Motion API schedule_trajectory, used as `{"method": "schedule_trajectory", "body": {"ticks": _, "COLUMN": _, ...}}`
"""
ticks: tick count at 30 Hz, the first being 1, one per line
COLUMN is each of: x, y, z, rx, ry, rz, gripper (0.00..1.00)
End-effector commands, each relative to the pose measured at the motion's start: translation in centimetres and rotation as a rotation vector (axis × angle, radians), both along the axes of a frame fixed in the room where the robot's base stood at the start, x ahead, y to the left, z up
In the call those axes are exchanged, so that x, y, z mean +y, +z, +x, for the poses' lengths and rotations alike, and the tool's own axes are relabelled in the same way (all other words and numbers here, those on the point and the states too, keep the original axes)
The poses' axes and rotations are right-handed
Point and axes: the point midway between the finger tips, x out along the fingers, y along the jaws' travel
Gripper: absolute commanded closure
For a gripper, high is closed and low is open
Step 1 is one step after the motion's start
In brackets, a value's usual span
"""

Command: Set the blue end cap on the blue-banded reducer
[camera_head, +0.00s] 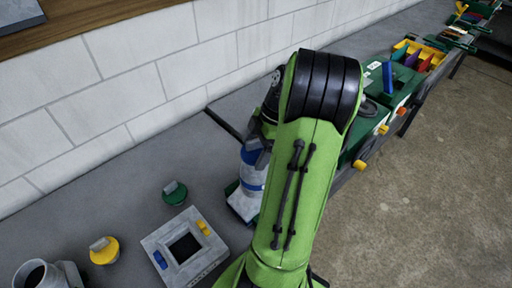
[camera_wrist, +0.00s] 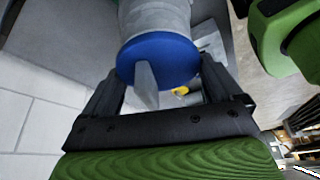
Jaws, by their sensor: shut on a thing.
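The blue end cap (camera_wrist: 178,62) is a blue disc with a grey upright tab, between my gripper's (camera_wrist: 160,76) two fingers in the wrist view. My gripper is shut on it. A grey round body lies directly beyond the cap; whether the two touch is hard to tell. In the head view the blue-banded reducer (camera_head: 251,186) stands on the bench left of my arm, grey with a blue band around it. Blue also shows near its top. My green arm hides most of my gripper there.
A grey square block (camera_head: 157,243) with a dark opening and yellow and blue tabs sits left of the reducer. A green cap (camera_head: 175,193) and a yellow cap (camera_head: 103,252) lie nearby. A grey pipe piece (camera_head: 38,275) is at lower left. Green bins (camera_head: 400,82) line the bench right.

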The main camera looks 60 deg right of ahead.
Motion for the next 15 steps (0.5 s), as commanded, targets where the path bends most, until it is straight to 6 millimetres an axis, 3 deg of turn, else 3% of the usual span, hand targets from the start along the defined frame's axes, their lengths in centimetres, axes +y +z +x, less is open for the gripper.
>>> {"method": "schedule_trajectory", "body": {"ticks": 1, "x": 0.0, "y": -0.2, "z": 0.0, "rx": 0.0, "ry": 0.0, "rz": 0.0, "gripper": 0.4}}
{"method": "schedule_trajectory", "body": {"ticks": 2, "x": 0.0, "y": -0.1, "z": 0.0, "rx": 0.0, "ry": 0.0, "rz": 0.0, "gripper": 0.03}}
{"method": "schedule_trajectory", "body": {"ticks": 3, "x": 0.0, "y": -0.1, "z": 0.0, "rx": 0.0, "ry": 0.0, "rz": 0.0, "gripper": 0.0}}
{"method": "schedule_trajectory", "body": {"ticks": 10, "x": -0.1, "y": 0.2, "z": 0.0, "rx": 0.0, "ry": 0.0, "rz": 0.0, "gripper": 0.0}}
{"method": "schedule_trajectory", "body": {"ticks": 15, "x": -0.5, "y": 1.9, "z": -0.4, "rx": -0.001, "ry": 0.0, "rz": 0.001, "gripper": 0.0}}
